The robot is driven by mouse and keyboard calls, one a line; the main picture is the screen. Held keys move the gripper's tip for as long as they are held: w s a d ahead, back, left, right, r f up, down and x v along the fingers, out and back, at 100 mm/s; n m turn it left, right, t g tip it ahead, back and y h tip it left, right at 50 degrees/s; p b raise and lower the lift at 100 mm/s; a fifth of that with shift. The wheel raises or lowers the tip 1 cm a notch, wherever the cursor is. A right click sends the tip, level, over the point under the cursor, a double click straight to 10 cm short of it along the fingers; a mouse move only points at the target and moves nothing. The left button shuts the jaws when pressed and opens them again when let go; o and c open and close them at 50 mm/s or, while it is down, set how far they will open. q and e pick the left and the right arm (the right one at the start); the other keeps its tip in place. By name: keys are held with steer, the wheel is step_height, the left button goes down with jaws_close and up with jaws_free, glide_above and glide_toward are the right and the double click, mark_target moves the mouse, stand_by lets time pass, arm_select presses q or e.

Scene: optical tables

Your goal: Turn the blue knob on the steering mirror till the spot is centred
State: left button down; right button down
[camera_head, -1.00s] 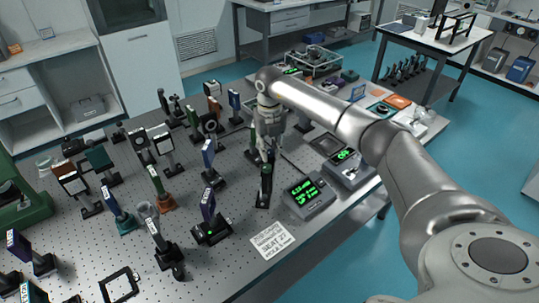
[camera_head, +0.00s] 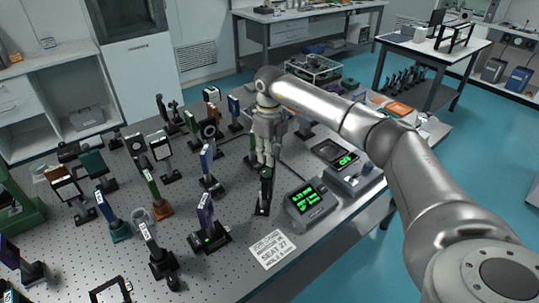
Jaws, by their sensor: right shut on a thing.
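My right gripper (camera_head: 265,163) points straight down over the optical table (camera_head: 110,245), its fingers shut at the top of a small dark upright mount (camera_head: 265,190). This mount stands where the steering mirror might be, but I cannot make out its mirror face. The blue knob cannot be made out; the fingers cover the top of the mount. A grey readout box (camera_head: 311,203) with green digits stands just right of the mount. Its digits are too small to read surely. My left gripper is not in view.
Many posts and mounts stand close together left of the gripper, including a dark mount with a green light (camera_head: 208,238). A second readout (camera_head: 346,161) sits behind the first. A white printed card (camera_head: 272,249) lies at the front edge. The floor right of the table is clear.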

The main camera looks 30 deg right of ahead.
steer(key=shift+r, duration=0.1)
stand_by(0.3)
steer(key=c, duration=1.2)
jaws_free()
steer(key=shift+c, duration=0.2)
step_height(320, 180, up, 12)
